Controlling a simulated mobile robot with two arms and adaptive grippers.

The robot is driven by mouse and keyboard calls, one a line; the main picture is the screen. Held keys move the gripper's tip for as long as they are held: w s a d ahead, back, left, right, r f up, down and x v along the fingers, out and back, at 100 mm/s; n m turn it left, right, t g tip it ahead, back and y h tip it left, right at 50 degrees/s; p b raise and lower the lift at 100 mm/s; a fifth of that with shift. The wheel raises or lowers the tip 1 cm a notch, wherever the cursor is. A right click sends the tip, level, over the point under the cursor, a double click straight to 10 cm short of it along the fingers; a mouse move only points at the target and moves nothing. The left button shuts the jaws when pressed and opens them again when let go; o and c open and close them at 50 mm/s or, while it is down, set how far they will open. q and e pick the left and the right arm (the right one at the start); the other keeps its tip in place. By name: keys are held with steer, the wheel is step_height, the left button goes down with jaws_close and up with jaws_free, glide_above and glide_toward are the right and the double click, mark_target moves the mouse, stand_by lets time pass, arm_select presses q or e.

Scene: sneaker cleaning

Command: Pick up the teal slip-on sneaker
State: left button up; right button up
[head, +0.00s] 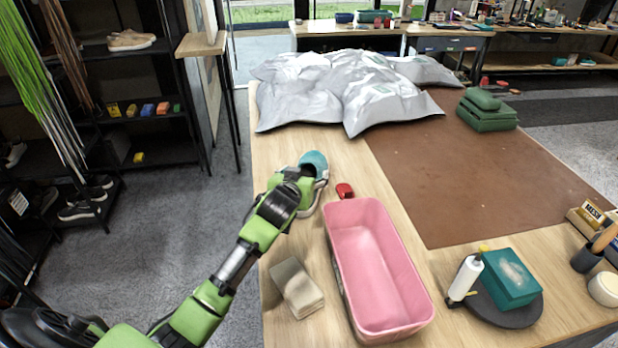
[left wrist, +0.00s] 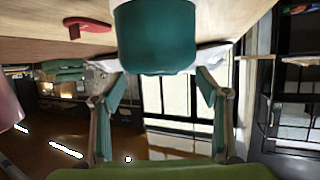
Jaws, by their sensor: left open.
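The teal slip-on sneaker (head: 314,160), with a pale sole, sits on the wooden table near its left edge. My left gripper (head: 308,180) is right at it and hides part of the shoe. In the left wrist view the teal sneaker (left wrist: 155,38) fills the top middle. My left gripper's two fingers (left wrist: 160,72) are spread apart, with their tips close to the shoe's two sides. I cannot tell whether they touch it. My right gripper is not in view.
A pink tub (head: 375,265) stands right of my left arm, with a small red object (head: 345,190) behind it. A beige block (head: 297,288) lies left of the tub. Silver-grey bags (head: 345,85) cover the table's far end. A brown mat (head: 480,170) is mostly bare.

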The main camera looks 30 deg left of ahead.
mark_target(308, 175)
arm_select(q)
steer(key=shift+p+x, duration=0.75)
steer(key=shift+x, duration=1.85)
steer(key=c, duration=1.7)
steer(key=shift+r, duration=0.1)
steer(key=shift+c, duration=0.9)
